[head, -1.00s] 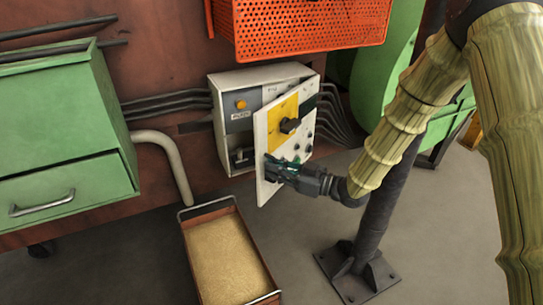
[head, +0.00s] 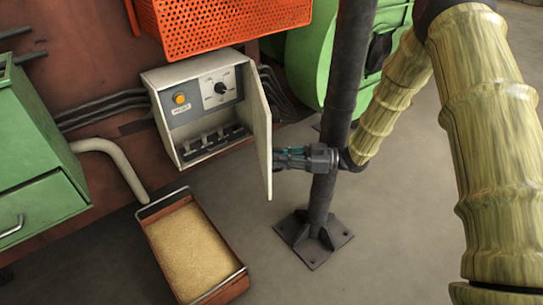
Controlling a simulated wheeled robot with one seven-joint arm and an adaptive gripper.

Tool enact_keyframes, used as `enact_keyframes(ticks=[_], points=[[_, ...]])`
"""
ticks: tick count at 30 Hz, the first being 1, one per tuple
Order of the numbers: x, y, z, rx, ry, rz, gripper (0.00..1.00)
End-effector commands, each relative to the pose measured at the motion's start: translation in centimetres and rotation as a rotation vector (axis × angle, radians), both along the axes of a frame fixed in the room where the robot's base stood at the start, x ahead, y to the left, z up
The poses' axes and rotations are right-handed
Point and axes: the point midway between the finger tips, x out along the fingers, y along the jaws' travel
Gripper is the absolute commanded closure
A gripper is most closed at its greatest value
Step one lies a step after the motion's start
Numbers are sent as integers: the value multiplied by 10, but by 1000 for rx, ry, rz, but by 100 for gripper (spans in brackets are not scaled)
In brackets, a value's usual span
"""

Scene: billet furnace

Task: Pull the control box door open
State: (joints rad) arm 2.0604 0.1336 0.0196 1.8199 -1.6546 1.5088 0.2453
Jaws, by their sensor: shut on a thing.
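The control box (head: 163,119) is a pale box on the rust-brown wall, with its inside in view. Inside are an orange button, a black rotary knob and a row of dark parts along the bottom. Its door (head: 261,132) stands swung out from the right side of the box and shows nearly edge-on. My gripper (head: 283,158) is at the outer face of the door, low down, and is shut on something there. The door hides the fingertips and the handle.
A dark post (head: 335,120) on a bolted base stands close to my gripper and wrist. A tray of yellow grain (head: 239,278) lies on the floor below the box. An orange perforated basket (head: 220,22) hangs above. A green cabinet (head: 35,150) stands left.

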Motion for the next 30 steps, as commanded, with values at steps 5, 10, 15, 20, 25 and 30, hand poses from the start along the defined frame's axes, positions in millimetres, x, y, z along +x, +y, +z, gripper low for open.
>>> enact_keyframes(ticks=[5,10,15,20,25,30], points=[[2,-8,0,0,3,1,100],[3,-9,0,0,2,1,100],[3,-9,0,0,2,1,100],[3,-9,0,0,2,1,72],[3,-9,0,0,1,1,68],[3,-9,0,0,1,0,68]])
